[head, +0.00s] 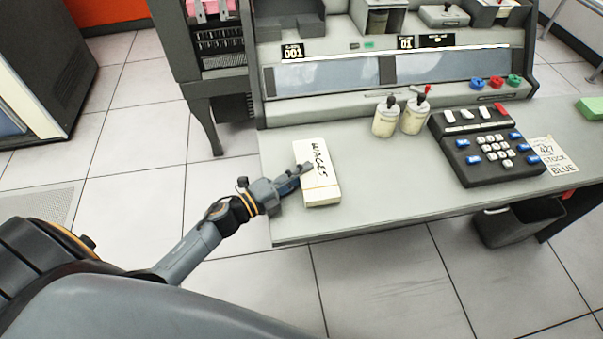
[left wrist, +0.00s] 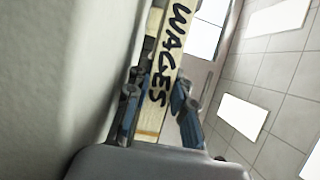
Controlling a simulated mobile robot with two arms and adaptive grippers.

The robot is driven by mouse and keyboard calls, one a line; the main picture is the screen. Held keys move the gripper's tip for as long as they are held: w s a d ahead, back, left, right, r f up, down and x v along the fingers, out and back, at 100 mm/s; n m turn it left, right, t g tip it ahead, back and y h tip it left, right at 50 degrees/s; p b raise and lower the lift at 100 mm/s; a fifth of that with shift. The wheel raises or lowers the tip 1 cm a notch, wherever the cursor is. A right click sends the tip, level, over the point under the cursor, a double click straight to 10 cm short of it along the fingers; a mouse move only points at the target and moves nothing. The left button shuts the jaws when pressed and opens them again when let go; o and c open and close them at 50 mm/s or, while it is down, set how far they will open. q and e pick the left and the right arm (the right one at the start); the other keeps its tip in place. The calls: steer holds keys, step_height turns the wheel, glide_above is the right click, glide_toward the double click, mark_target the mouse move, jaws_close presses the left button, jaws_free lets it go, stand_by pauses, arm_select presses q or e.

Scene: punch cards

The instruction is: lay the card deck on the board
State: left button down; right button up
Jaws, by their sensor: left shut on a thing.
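The card deck (head: 320,185) is a long white block with "WAGES" in black on its side. In the head view it is over the left end of the grey desk top (head: 380,185). My left gripper (head: 297,178) is at the deck's left side. In the left wrist view my left gripper (left wrist: 157,112) has a blue-grey finger on each side of the deck (left wrist: 170,55) and is shut on it. I cannot tell whether the deck touches the desk top. I cannot pick out a board apart from this desk surface. My right gripper is not in view.
Two cream bottles (head: 386,122) and a dark keypad (head: 485,145) stand on the desk to the right. A paper note (head: 549,154) lies beside the keypad. A console with screens (head: 440,66) rises behind. The desk between deck and keypad is clear.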

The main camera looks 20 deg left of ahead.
arm_select(q)
steer(key=shift+s+f+b, duration=0.25)
steer(key=shift+f+b, duration=0.05)
steer(key=shift+f, duration=0.25)
steer(key=c, duration=1.4)
jaws_free()
steer(key=shift+d+f, duration=0.1)
steer(key=shift+f, duration=0.05)
steer(key=shift+c, duration=0.2)
steer(key=shift+s, duration=0.1)
steer(key=shift+f, duration=0.1)
steer(key=shift+d+r+p, duration=0.1)
steer(key=shift+r+p, duration=0.3)
steer(key=shift+r, duration=0.1)
steer(key=b+v, duration=0.1)
steer(key=v, duration=1)
steer(key=shift+a+r, duration=0.4)
steer(key=shift+a, duration=0.05)
steer(key=shift+s, duration=0.15)
